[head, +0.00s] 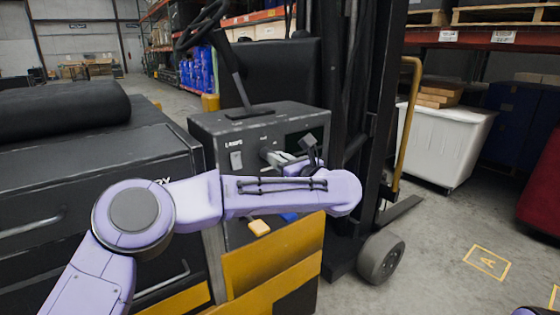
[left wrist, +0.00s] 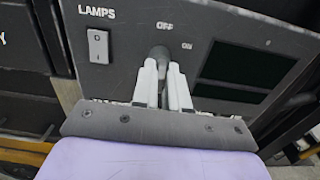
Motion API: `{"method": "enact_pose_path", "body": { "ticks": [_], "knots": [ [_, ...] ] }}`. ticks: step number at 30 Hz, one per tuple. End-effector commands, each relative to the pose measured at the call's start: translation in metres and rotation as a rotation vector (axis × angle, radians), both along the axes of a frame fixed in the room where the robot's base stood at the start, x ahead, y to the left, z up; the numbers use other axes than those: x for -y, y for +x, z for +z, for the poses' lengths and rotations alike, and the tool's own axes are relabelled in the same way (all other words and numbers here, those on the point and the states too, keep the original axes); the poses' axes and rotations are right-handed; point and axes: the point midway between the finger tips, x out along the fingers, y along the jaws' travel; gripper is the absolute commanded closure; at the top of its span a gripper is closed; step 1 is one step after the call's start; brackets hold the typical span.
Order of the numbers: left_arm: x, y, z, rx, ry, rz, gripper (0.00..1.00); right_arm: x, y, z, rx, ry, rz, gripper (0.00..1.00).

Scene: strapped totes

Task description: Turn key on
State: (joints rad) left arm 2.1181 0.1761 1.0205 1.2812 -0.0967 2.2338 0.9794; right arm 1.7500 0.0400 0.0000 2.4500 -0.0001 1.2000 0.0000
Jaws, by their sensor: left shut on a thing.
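The key (left wrist: 159,53) is a grey knob on the dark control panel (left wrist: 125,20), below the OFF label and left of the ON label in the left wrist view. My left gripper (left wrist: 163,72) is shut on the key, with its two pale fingers on either side of it. The key's lower part is hidden between the fingers. In the head view my left gripper (head: 275,157) reaches the face of the forklift's panel box (head: 255,118). Of my right arm only a small purple piece shows at the bottom right corner; its gripper is out of view.
A LAMPS rocker switch (left wrist: 98,46) is left of the key, and a dark screen (left wrist: 238,65) is right of it. The steering wheel (head: 200,25) is above the box, and the mast (head: 350,120) stands close to the right. A white bin (head: 450,140) stands farther right.

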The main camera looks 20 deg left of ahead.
Motion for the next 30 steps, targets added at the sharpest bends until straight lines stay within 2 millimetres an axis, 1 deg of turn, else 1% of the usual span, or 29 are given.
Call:
{"method": "enact_pose_path", "body": {
  "ticks": [5, 11, 20, 30],
  "knots": [
    [0.0, 0.0, 0.0, -0.039, 0.03, 0.0, 1.0, 0.0, 0.0, 0.0, 0.0, 0.0, 0.0, 0.57],
    [0.001, 0.0, 0.001, -0.138, 0.109, 0.0, 1.0, 0.0, 0.0, 0.002, 0.0, 0.0, 0.0, 0.57],
    [0.002, 0.001, 0.001, -0.357, 0.281, 0.0, 1.0, 0.0, 0.0, 0.01, 0.0, 0.0, 0.0, 0.57],
    [0.002, 0.002, 0.001, -0.6, 0.47, 0.0, 1.0, 0.0, 0.0, 0.025, 0.0, 0.0, 0.0, 0.57]
  ]
}}
